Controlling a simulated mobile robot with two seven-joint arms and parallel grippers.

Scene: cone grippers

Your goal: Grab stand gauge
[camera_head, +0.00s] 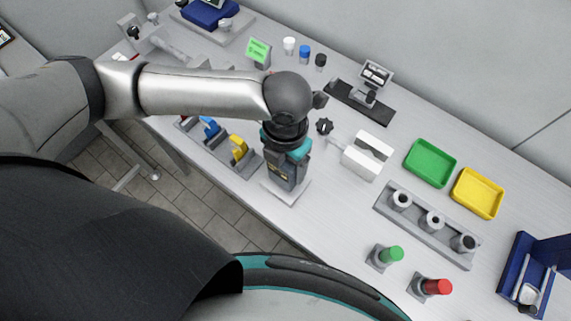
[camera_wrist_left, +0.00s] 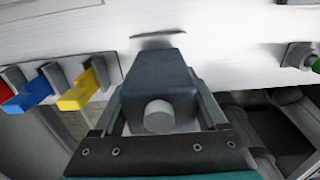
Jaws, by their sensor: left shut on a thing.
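My left gripper (camera_head: 284,178) reaches down from the left arm at the front of the bench, above a pale square base plate (camera_head: 292,189). In the left wrist view, the left gripper (camera_wrist_left: 160,100) is shut on a dark grey block with a light round knob, which I take to be the stand gauge (camera_wrist_left: 155,72). One finger lies along each side of the block. In the head view the gripper hides most of the held thing. I cannot tell whether it touches the bench. My right gripper is not in view.
Red, blue and yellow pieces stand in a holder row (camera_head: 218,148) left of the gripper. A white box (camera_head: 367,158) stands to its right. Beyond are a black-based device (camera_head: 360,102), green tray (camera_head: 430,163), yellow tray (camera_head: 478,193) and grey socket block (camera_head: 424,231).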

